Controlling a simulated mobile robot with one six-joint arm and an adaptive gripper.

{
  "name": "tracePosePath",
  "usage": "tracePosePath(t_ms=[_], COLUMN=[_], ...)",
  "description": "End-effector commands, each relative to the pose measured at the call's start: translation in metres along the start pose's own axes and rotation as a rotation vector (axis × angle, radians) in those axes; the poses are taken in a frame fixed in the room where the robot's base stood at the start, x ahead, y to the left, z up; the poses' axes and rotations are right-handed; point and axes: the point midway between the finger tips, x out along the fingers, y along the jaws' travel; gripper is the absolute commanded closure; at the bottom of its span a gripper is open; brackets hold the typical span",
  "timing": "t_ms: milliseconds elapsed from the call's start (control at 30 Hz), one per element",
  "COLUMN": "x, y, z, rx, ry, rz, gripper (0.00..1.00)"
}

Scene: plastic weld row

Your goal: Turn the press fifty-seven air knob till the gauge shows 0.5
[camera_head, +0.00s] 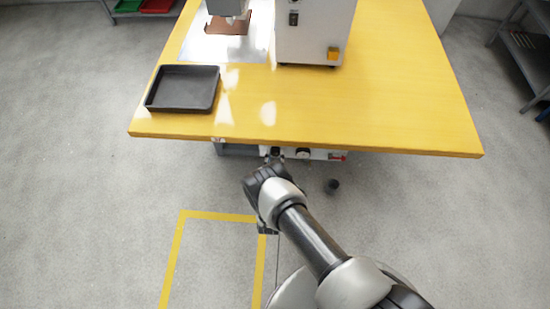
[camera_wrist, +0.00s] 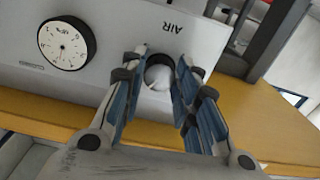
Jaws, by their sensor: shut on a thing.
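In the wrist view my gripper (camera_wrist: 160,90) is shut on a round dark knob with a pale face (camera_wrist: 158,76), one blue-padded finger on each side. The knob sits on a light grey panel (camera_wrist: 120,30) marked AIR. A round gauge (camera_wrist: 66,43) with a white face and black rim is on the same panel, to the left of the knob. Its needle and numbers are too small to read. In the head view my gripper (camera_head: 274,157) is at the front edge of the table, and the gauge (camera_head: 303,153) shows just right of it.
The yellow table (camera_head: 380,100) overhangs the panel. A black tray (camera_head: 183,88) and a grey press machine (camera_head: 315,30) stand on it. A small dark round thing (camera_head: 331,186) is below the table edge. Yellow floor lines (camera_head: 176,250) lie in front.

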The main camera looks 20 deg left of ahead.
Motion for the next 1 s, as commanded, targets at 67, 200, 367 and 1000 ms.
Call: tracePosePath(t_ms=[67,200,367,1000], x=[-0.0003,-0.0004,-0.0004,-0.0002], y=[0.0003,0.0006,0.0008,0.0007], z=[0.0004,0.0005,0.0006,0.0003], rx=[-0.057,-0.181,-0.249,-0.25], ry=[-0.001,-0.001,-0.002,-0.001], rz=[0.0,-0.001,-0.001,0.0], gripper=[0.95,0.95,0.95,0.51])
